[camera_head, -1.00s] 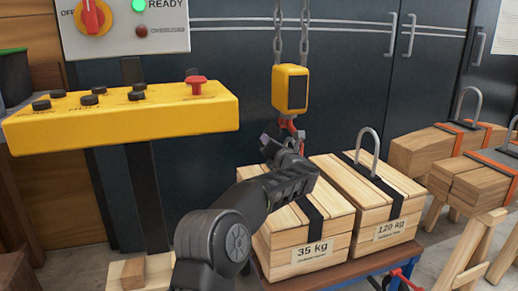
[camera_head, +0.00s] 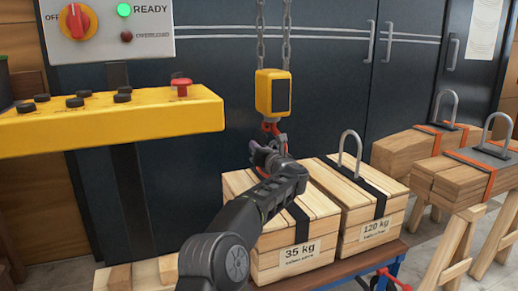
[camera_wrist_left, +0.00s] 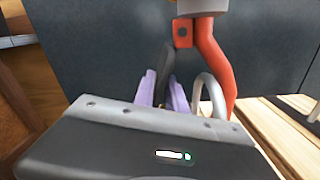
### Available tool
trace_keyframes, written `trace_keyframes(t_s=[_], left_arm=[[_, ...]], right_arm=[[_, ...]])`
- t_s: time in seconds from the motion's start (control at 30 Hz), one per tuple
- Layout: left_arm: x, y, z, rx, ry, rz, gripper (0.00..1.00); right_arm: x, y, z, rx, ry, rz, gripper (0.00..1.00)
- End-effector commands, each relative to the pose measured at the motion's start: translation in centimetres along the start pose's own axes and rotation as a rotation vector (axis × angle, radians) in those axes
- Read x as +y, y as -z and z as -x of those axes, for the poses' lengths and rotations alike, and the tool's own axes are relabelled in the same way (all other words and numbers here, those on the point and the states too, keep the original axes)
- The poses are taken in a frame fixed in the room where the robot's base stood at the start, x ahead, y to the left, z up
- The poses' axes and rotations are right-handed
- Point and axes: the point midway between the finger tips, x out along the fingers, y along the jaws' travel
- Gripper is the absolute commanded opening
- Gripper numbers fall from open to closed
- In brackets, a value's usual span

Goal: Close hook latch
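A red hook (camera_wrist_left: 212,62) hangs under a yellow hoist block (camera_head: 273,92); it is small in the head view (camera_head: 270,128). A dark latch piece (camera_wrist_left: 166,62) hangs at the left of the hook in the wrist view. My left gripper (camera_wrist_left: 163,92) has its two purple fingertips apart, with the lower end of the latch between them; contact cannot be told. In the head view my left gripper (camera_head: 268,150) is just below the hook, above the 35 kg crate (camera_head: 290,262). A grey lifting loop (camera_wrist_left: 208,92) stands beside the hook's lower part. My right gripper is not visible.
A 120 kg crate (camera_head: 365,235) with its own loop stands to the right on the same table (camera_head: 345,270). A yellow control console (camera_head: 150,112) is at the left. Trestles with strapped timber (camera_head: 455,182) stand at the right. Dark cabinets (camera_head: 205,100) close off the back.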

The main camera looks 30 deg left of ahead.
Motion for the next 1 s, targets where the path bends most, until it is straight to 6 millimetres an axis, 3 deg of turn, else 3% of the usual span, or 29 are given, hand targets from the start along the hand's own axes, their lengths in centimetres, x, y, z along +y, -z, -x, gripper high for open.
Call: trace_keyframes(t_s=[0.17,0.57,1.0], left_arm=[[0.2,-0.1,-0.1,-0.001,-0.004,-0.001,0.30],[-0.1,-0.1,0.6,0.000,0.003,-0.002,0.30],[0.2,-0.1,6.2,-0.001,0.000,-0.004,0.30]], right_arm=[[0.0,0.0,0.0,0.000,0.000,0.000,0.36],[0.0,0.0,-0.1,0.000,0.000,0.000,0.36],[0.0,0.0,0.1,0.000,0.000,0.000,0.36]])
